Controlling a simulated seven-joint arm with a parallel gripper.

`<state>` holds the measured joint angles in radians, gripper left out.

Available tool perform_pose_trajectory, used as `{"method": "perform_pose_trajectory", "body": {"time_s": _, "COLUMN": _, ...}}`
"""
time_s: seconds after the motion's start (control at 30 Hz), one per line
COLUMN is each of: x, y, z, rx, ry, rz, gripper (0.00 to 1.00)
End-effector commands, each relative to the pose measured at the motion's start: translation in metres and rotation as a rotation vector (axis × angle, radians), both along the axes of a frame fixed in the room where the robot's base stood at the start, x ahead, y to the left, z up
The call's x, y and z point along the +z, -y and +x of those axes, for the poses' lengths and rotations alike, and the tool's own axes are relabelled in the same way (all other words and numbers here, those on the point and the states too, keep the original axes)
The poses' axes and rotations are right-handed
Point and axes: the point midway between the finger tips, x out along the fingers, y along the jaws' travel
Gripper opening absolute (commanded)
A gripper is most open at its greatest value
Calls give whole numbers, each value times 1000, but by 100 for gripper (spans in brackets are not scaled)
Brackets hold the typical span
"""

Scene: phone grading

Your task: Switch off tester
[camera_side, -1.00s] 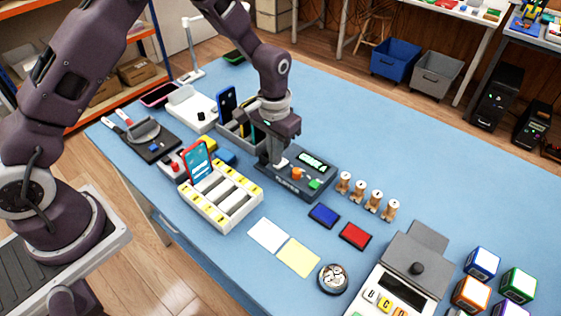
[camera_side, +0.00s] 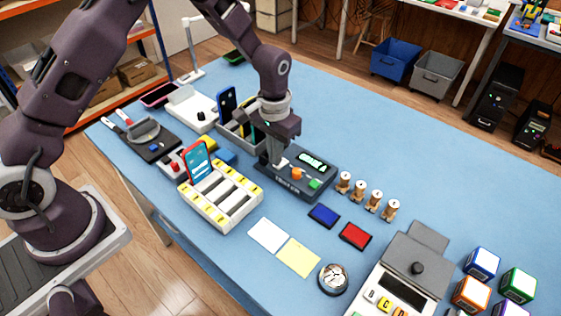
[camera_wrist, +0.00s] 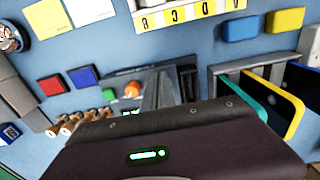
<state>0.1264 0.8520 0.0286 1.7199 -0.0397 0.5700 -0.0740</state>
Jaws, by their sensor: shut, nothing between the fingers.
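The tester is a dark grey box (camera_side: 292,188) on the blue table, with a lit green display (camera_side: 314,163), an orange knob (camera_side: 297,174) and a green button (camera_side: 315,184). My gripper (camera_side: 276,163) is shut and empty, pointing down at the left end of the tester's top. Its fingers hide that part, and I cannot tell whether they touch it. In the wrist view my shut fingers (camera_wrist: 159,90) stand over the tester, with the orange knob (camera_wrist: 132,90) and green button (camera_wrist: 108,95) beside them.
Several wooden pegs (camera_side: 375,200) stand to the right. Blue (camera_side: 324,215) and red (camera_side: 355,236) pads lie in front.

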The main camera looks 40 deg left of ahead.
Motion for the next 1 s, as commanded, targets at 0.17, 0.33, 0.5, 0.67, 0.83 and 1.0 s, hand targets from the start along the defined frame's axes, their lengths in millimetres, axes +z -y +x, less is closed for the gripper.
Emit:
{"method": "perform_pose_trajectory", "body": {"time_s": 0.17, "x": -3, "y": 0, "z": 0, "rx": 0, "ry": 0, "rz": 0, "gripper": 0}}
{"method": "perform_pose_trajectory", "body": {"time_s": 0.33, "x": -5, "y": 0, "z": 0, "rx": 0, "ry": 0, "rz": 0, "gripper": 0}}
{"method": "perform_pose_trajectory", "body": {"time_s": 0.5, "x": -8, "y": 0, "z": 0, "rx": 0, "ry": -1, "rz": 0, "gripper": 0}}
{"method": "perform_pose_trajectory", "body": {"time_s": 0.67, "x": -11, "y": 0, "z": 0, "rx": 0, "ry": -1, "rz": 0, "gripper": 0}}
{"method": "perform_pose_trajectory", "body": {"time_s": 0.83, "x": -13, "y": 0, "z": 0, "rx": 0, "ry": -1, "rz": 0, "gripper": 0}}
{"method": "perform_pose_trajectory", "body": {"time_s": 1.0, "x": -15, "y": 0, "z": 0, "rx": 0, "ry": 0, "rz": 0, "gripper": 0}}
